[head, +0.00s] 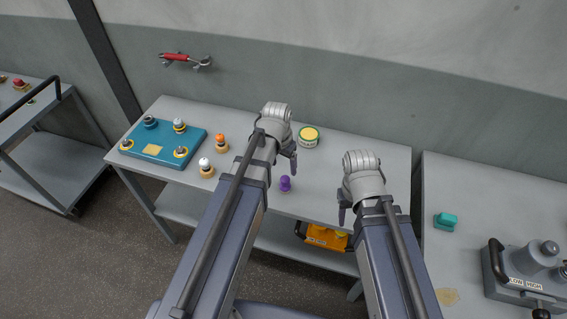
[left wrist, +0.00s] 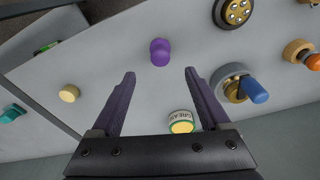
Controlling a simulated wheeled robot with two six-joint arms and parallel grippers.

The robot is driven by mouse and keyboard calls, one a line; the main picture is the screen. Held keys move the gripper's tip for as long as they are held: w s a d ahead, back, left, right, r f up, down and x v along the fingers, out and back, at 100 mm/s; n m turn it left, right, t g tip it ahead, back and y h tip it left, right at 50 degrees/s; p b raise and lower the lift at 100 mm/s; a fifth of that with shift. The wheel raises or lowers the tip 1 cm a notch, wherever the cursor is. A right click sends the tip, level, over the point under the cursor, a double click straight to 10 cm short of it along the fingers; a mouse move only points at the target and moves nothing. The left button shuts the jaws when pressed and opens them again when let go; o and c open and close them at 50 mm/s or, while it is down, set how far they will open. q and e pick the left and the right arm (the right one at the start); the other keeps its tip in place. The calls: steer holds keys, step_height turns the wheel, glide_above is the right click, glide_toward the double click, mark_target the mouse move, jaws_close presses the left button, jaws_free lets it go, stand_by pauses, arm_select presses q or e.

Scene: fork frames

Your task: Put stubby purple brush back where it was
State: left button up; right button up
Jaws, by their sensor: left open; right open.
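The stubby purple brush (head: 285,184) stands on the grey table near its front edge, small in the head view. In the left wrist view the purple brush (left wrist: 160,52) lies ahead of and between the open fingers, not touching either. My left gripper (head: 293,162) is open and empty, just behind the brush in the head view. My right gripper (head: 344,210) is open and empty to the right, near the front edge of the table.
A teal tray (head: 190,136) with several knobbed pieces sits at the left. An orange-topped piece (head: 221,143) and a white-topped piece (head: 206,168) stand beside it. A yellow-lidded tin (head: 308,137) stands behind. Table surface to the right of the tin is clear.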

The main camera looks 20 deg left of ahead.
arm_select(q)
steer(key=s+d+g+y, duration=0.1)
steer(key=s+d, duration=0.9)
steer(key=s, duration=0.3)
steer(key=shift+d+g+y, duration=0.4)
steer(key=shift+s, duration=0.1)
steer(key=shift+f+b, duration=0.45)
steer(key=shift+f, duration=0.05)
